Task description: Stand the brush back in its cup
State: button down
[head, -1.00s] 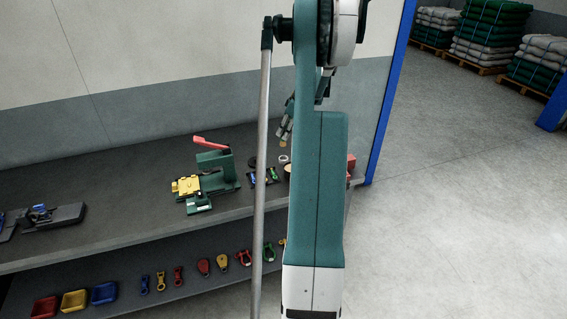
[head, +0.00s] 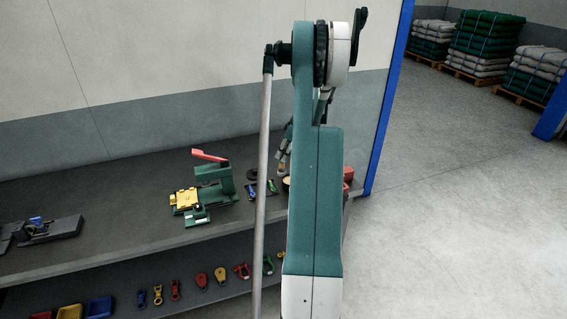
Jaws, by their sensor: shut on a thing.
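My gripper (head: 287,146) is above the right part of the bench top, partly hidden behind my own arm. It is shut on the brush (head: 284,158), of which only a small tan lower end shows. The small pale cup (head: 281,170) is on the bench directly below the gripper. The brush's lower end overlaps the cup's mouth in the picture. I cannot tell whether it is inside the cup or just above it.
A green fixture with a red lever (head: 212,178) and a yellow block stands left of the cup. Blue and green small parts (head: 262,188) lie close by, with a red object (head: 348,174) to the right. A lower shelf holds shackles and trays (head: 98,307).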

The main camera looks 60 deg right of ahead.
jog(key=shift+f, duration=0.2)
jog(key=shift+f, duration=0.1)
jog(key=shift+f, duration=1.8)
jog(key=shift+f, duration=0.1)
jog(key=c, duration=2.3)
grip_release()
jog(key=v, duration=1.2)
